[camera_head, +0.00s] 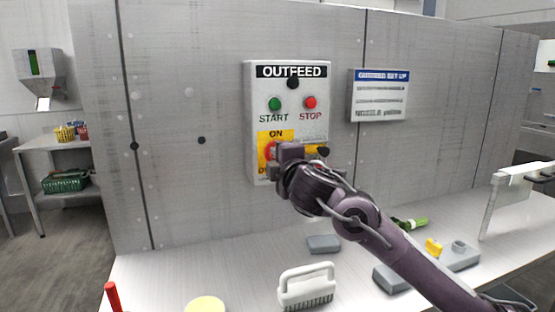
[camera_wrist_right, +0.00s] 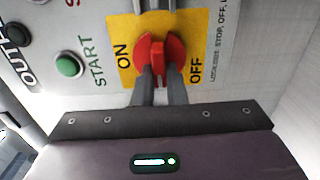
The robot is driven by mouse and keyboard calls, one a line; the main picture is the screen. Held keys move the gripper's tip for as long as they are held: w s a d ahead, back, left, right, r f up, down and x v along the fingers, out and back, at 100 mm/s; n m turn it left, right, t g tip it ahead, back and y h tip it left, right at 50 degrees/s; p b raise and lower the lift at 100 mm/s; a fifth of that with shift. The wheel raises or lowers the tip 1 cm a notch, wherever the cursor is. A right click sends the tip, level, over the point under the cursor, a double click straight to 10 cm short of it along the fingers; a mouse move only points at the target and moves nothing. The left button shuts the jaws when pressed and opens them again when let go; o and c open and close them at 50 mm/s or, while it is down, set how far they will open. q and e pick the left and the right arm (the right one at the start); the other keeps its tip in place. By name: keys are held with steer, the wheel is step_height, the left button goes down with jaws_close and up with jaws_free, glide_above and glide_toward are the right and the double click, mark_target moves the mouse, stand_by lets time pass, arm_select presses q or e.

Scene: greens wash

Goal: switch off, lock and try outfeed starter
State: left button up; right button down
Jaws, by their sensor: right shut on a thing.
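The OUTFEED starter box (camera_head: 287,98) is on the grey wall panel, with a green START button (camera_head: 275,104) and a red STOP button (camera_head: 310,102). Below them is a yellow plate with a red rotary switch (camera_head: 269,150), mostly hidden in the head view by my right gripper (camera_head: 283,158). In the right wrist view, the red switch (camera_wrist_right: 172,50) sits between the words ON and OFF. My right gripper's fingers (camera_wrist_right: 160,88) are shut on its raised handle. I cannot tell exactly which mark the handle points at. My left gripper is not in view.
The pale bench (camera_head: 240,265) below holds a white brush (camera_head: 306,290), grey blocks (camera_head: 323,244), a small yellow item (camera_head: 433,248), a green item (camera_head: 412,223) and a red rod (camera_head: 112,297). A printed sign (camera_head: 379,96) is right of the box.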

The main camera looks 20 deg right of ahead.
steer(key=shift+f, duration=0.1)
steer(key=c, duration=1.5)
jaws_free()
steer(key=s, duration=0.7)
steer(key=shift+s+d, duration=0.1)
steer(key=shift+s, duration=0.3)
